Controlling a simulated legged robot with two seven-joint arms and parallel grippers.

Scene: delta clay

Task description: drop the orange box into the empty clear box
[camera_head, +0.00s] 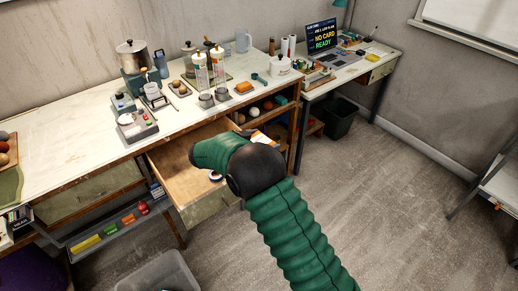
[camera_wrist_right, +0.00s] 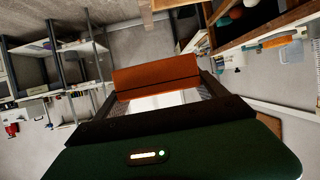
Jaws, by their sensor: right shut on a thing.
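The orange box (camera_wrist_right: 155,76) is between the two fingers of my right gripper (camera_wrist_right: 157,88) in the right wrist view. The gripper is shut on it, and the box shows as a wide orange block with a darker lower face. In the head view my right arm reaches across the open drawer, and its bulk hides the fingers and the held box. A clear box (camera_head: 160,273) stands at the bottom edge of the head view, partly cut off. The part of its inside that shows looks empty. My left gripper is not in view.
The open wooden drawer (camera_head: 176,171) juts from the workbench (camera_head: 75,140) beside my right arm. A tray (camera_head: 124,226) of coloured blocks sits below the bench. A dark bin (camera_head: 339,118) stands under the laptop desk.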

